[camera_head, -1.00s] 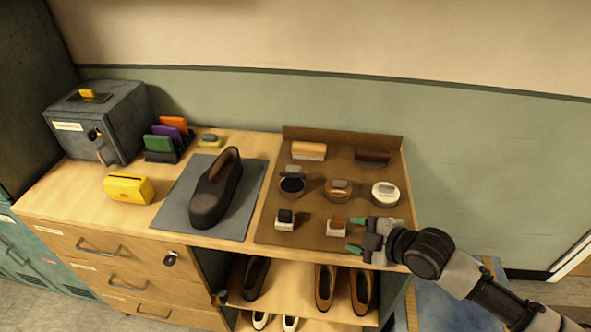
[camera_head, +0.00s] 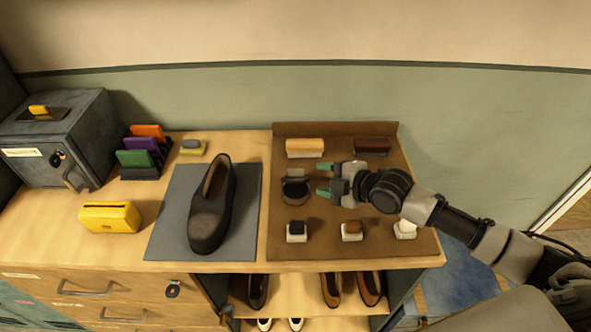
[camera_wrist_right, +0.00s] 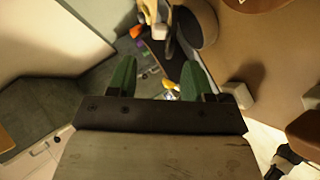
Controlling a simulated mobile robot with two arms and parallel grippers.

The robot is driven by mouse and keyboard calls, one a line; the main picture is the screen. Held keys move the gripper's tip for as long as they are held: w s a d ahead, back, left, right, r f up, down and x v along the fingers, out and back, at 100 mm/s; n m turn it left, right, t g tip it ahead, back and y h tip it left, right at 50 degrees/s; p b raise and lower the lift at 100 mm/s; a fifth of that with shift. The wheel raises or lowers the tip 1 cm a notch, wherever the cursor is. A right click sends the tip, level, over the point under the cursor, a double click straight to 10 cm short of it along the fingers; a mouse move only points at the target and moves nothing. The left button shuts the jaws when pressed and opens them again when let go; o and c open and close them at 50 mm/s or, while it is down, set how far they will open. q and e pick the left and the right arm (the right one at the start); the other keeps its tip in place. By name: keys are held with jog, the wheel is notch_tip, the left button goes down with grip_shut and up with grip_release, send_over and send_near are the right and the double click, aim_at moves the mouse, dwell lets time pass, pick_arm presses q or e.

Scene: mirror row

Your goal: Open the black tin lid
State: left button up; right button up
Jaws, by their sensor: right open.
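The black tin (camera_head: 295,192) is a small round dark tin on the brown mat, in the left of the middle row. A greyish piece stands at its back rim; I cannot tell how far the lid is raised. My right gripper (camera_head: 323,180) is open and empty, its green fingertips pointing left, just right of the tin and apart from it. It hides the other tins of that row. In the right wrist view the spread green fingers (camera_wrist_right: 156,74) show nothing held between them; a dark round shape near the top may be the tin. My left gripper is not in view.
On the brown mat (camera_head: 345,246), brushes (camera_head: 305,148) lie behind and small daubers (camera_head: 351,231) stand in front. A dark shoe (camera_head: 212,206) rests on a grey mat to the left. A yellow box (camera_head: 110,217), colored cards and a grey metal box (camera_head: 57,140) stand further left.

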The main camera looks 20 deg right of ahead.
aim_at(297, 174)
jog(key=x, duration=0.3)
jog(key=shift+w+a+r+p, duration=0.1)
jog(key=shift+p, duration=0.25)
jog(key=x, duration=0.4)
jog(key=shift+w, duration=0.1)
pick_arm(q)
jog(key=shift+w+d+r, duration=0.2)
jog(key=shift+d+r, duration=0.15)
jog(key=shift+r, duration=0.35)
pick_arm(e)
jog(key=shift+w+a+f, duration=0.25)
jog(key=shift+w+f, duration=0.15)
jog(key=shift+f, duration=0.05)
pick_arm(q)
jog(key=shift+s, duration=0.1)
pick_arm(e)
jog(key=shift+c, duration=0.4)
